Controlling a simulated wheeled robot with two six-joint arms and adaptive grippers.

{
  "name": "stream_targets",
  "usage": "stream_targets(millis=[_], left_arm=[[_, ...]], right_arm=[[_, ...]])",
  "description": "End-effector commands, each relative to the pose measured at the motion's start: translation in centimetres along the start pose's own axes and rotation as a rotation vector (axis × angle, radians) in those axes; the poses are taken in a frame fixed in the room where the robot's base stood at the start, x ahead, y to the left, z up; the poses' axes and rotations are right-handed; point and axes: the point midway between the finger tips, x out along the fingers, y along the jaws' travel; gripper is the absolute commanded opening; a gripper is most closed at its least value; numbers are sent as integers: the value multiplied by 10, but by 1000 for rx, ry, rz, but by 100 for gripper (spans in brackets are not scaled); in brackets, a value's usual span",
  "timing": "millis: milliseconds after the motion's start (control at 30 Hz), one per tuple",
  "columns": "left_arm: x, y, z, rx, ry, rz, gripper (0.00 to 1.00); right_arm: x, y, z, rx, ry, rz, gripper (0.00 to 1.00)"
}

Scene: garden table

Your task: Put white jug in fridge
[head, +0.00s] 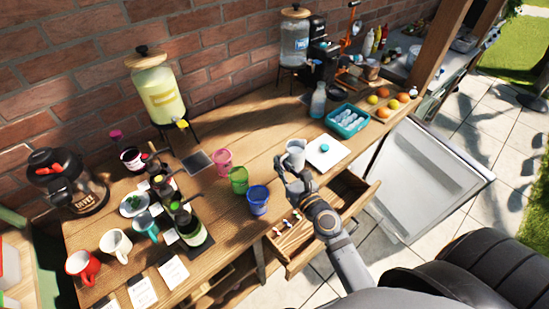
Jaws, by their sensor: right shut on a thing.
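The white jug (296,150) is at the front of the wooden table, just left of a white board. My right gripper (291,176) is shut on it, with the fingers at its lower near side. I cannot tell whether the jug's base touches the table. A large pale panel (428,178), which looks like the open fridge door, spreads out at the right below the table's end. The inside of the fridge is hidden. My left gripper is out of view.
An open wooden drawer (335,213) juts out under my right arm. A blue cup (258,199), a green cup (239,180) and a pink cup (222,161) stand left of the jug. A teal basket (347,121) and a pale bottle (318,100) stand behind it.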

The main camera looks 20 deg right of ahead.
Motion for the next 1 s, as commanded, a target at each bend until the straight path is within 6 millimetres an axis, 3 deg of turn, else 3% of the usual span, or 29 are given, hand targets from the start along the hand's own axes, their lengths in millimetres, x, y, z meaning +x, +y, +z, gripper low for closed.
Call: stream_targets(millis=[300,733,867,1000], left_arm=[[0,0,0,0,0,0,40],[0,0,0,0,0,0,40],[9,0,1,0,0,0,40],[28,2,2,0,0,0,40]], right_arm=[[-24,-1,11,-1,-1,1,0],[-34,-2,16,0,-1,0,0],[-28,-4,3,1,-4,-23,0],[-8,-6,-26,1,-6,-81,0]])
